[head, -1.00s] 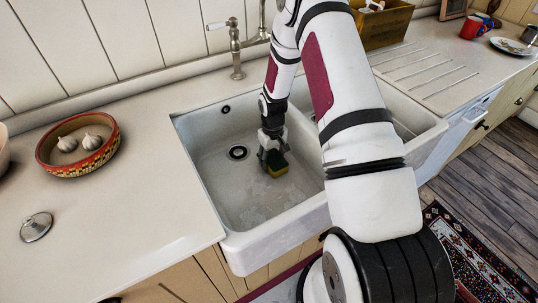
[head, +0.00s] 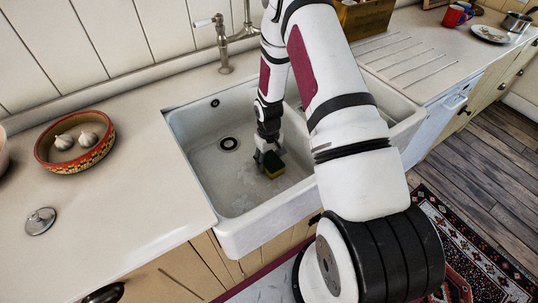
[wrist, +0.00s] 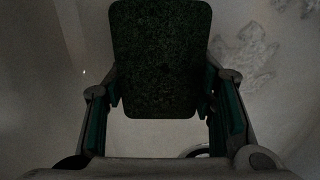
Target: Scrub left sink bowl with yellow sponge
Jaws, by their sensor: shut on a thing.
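The left sink bowl (head: 205,165) is white, with a dark round drain (head: 229,144) and pale, soapy-looking marks on its floor. My gripper (head: 268,160) is down inside this bowl, to the right of the drain. It is shut on the yellow sponge (head: 274,170), which has a dark green scouring side. In the wrist view the sponge's dark green face (wrist: 160,60) fills the space between the two fingers. A whitish smear (wrist: 245,55) shows on the bowl floor to the right of it. Whether the sponge touches the floor is hard to tell.
A tap (head: 223,45) stands behind the bowl. A painted bowl with garlic (head: 75,165) and a small metal lid (head: 40,221) lie on the left counter. My arm hides part of the right bowl (head: 398,110). A wooden box (head: 375,18) stands at the back.

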